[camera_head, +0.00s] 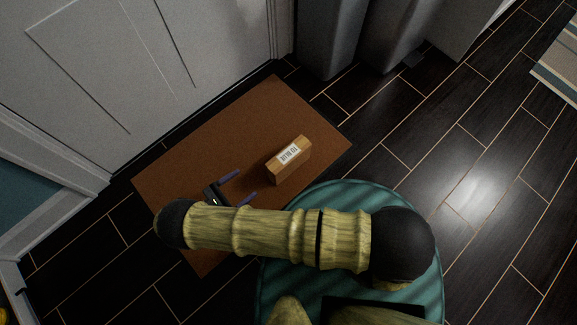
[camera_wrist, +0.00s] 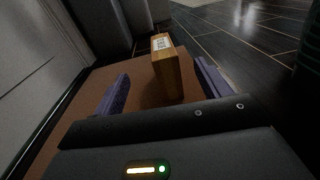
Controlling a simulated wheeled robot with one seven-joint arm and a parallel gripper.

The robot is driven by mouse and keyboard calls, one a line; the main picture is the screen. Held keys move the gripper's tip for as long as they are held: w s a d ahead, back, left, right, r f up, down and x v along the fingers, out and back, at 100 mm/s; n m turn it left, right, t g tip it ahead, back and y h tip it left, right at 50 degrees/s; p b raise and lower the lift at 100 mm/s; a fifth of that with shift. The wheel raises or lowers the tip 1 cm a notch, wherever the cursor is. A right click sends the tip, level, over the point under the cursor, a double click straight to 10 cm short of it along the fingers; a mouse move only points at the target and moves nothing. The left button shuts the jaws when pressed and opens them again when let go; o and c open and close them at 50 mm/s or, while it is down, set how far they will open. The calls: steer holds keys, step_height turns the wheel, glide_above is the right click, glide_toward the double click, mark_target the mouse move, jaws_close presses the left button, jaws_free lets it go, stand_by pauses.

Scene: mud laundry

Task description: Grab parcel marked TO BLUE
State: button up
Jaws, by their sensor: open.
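A tan box-shaped parcel (camera_head: 289,160) with a white label lies on the brown doormat in the head view. Dark print shows on the label, but it is too small to read surely. In the wrist view the parcel (camera_wrist: 167,70) stands ahead of my gripper, a little right of centre between the fingers. My gripper (camera_head: 239,184) has two purple fingers spread apart, just left of the parcel and pointing toward it. In the wrist view the gripper (camera_wrist: 160,88) is open and empty, and no finger clearly touches the parcel.
The brown doormat (camera_head: 210,137) lies before a white panelled door (camera_head: 90,70). Grey upright forms (camera_head: 335,40) stand beyond the mat at the top. Dark tiled floor (camera_head: 450,150) is clear to the right. A striped rug (camera_head: 558,65) shows at the right edge.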

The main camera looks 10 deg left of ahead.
mark_target(269, 169)
steer(key=f, duration=0.1)
steer(key=s+f+n+t, duration=0.1)
steer(key=shift+s+a+f, duration=0.1)
steer(key=shift+a+f, duration=0.05)
steer(key=shift+f, duration=0.25)
steer(key=b+x, duration=0.4)
steer(key=x, duration=0.7)
steer(key=shift+w+d+f, duration=0.15)
steer(key=shift+w+d, duration=0.05)
steer(key=shift+w, duration=0.15)
steer(key=shift+w+d, duration=0.15)
steer(key=shift+w, duration=0.05)
